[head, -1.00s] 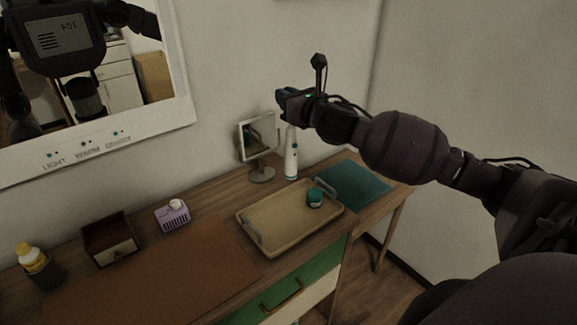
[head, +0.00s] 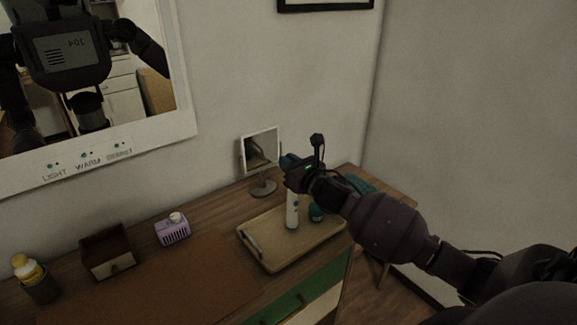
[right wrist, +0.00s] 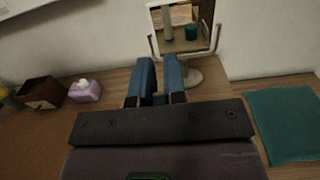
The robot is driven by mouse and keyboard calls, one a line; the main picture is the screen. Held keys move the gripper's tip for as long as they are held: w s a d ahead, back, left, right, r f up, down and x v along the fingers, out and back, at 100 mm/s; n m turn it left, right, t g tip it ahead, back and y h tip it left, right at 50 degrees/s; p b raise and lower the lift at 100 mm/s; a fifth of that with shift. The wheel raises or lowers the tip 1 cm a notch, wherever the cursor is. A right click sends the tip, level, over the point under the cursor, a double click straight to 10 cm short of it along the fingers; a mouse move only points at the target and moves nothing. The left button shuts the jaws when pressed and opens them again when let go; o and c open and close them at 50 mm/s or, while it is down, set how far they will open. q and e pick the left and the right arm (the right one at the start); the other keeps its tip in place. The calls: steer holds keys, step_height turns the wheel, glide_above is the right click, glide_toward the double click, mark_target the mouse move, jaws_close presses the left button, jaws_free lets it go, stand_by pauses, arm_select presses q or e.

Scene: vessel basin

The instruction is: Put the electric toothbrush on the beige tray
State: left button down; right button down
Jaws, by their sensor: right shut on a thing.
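The white electric toothbrush (head: 292,212) is upright, with its upper end in my right gripper (head: 291,166). In the head view its lower end appears over the beige tray (head: 265,243), left of the teal jar (head: 316,213). I cannot tell whether its base touches the tray. In the right wrist view my right gripper (right wrist: 160,82) shows two blue fingers pointing away, and its body hides most of what is below. My left gripper is not directly in view.
A small stand mirror (head: 262,150) is close behind the gripper. A teal mat (right wrist: 285,122) lies to the right. A purple-white box (head: 172,229), a wooden drawer box (head: 106,251) and a yellow-capped bottle (head: 27,267) stand to the left. The tray's left part is clear.

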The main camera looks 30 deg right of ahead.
steer(key=shift+f, duration=0.45)
steer(key=c, duration=1.2)
jaws_free()
